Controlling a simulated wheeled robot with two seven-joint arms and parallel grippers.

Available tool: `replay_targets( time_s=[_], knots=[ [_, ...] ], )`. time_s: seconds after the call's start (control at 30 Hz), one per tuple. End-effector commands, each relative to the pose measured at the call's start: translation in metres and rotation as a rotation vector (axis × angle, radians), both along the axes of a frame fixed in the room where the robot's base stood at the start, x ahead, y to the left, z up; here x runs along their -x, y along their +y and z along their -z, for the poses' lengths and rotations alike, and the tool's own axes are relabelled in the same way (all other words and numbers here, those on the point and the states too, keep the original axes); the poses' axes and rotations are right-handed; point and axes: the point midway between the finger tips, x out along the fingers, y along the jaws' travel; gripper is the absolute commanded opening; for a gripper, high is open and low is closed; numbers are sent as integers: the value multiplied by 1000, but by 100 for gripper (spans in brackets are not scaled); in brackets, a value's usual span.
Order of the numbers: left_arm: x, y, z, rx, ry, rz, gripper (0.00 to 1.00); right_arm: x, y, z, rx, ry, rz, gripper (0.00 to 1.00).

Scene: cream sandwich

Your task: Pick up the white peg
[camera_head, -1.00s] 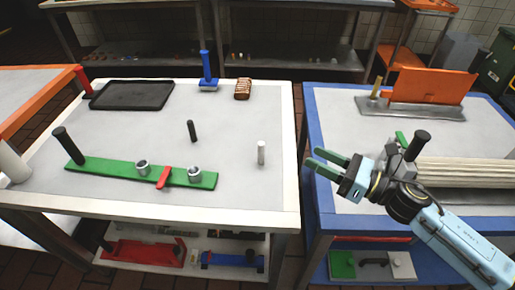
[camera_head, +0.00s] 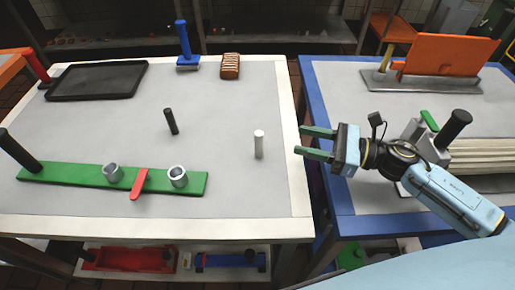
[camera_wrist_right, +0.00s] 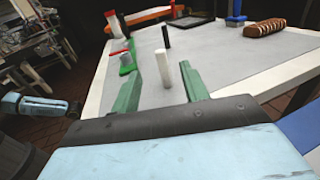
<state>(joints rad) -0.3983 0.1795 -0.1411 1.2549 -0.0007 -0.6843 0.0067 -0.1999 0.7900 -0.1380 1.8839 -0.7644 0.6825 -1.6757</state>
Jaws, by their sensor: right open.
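The white peg (camera_head: 259,144) stands upright on the right part of the white-edged table (camera_head: 225,225). In the right wrist view the white peg (camera_wrist_right: 163,68) shows beyond and between the two green fingers. My right gripper (camera_head: 302,142) is open and empty. In the head view it is to the right of the peg, over the table's right edge, with its fingers pointing left toward the peg and apart from it. In the right wrist view my right gripper (camera_wrist_right: 160,92) has its fingers spread. My left gripper is not in the head view.
A black peg (camera_head: 171,121) stands left of the white peg. A green board (camera_head: 70,175) with two metal cups and a red piece lies at the front. A black tray (camera_head: 97,80), blue tool (camera_head: 184,45) and brown loaf (camera_head: 230,66) are at the back. A blue-edged table (camera_head: 330,190) stands at right.

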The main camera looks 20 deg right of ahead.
Motion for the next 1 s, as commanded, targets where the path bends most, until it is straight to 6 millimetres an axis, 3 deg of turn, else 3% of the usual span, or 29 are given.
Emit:
replay_targets(
  time_s=[0.03, 0.1, 0.27, 0.37, 0.7, 1.0],
  knots=[
    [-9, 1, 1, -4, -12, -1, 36, 0, 0, 12, -1, 1, 0, 45],
    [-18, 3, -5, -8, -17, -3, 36, 0, 0, 19, -1, 1, 0, 45],
    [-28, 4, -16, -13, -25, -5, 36, -1, 1, 25, -1, 0, 0, 45],
    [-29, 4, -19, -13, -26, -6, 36, -5, 8, 24, -3, -2, -1, 45],
    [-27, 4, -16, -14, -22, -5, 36, -38, 57, 23, -3, -3, 0, 45],
    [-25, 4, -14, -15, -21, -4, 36, -50, 78, 25, -3, -2, -1, 45]
  ],
)
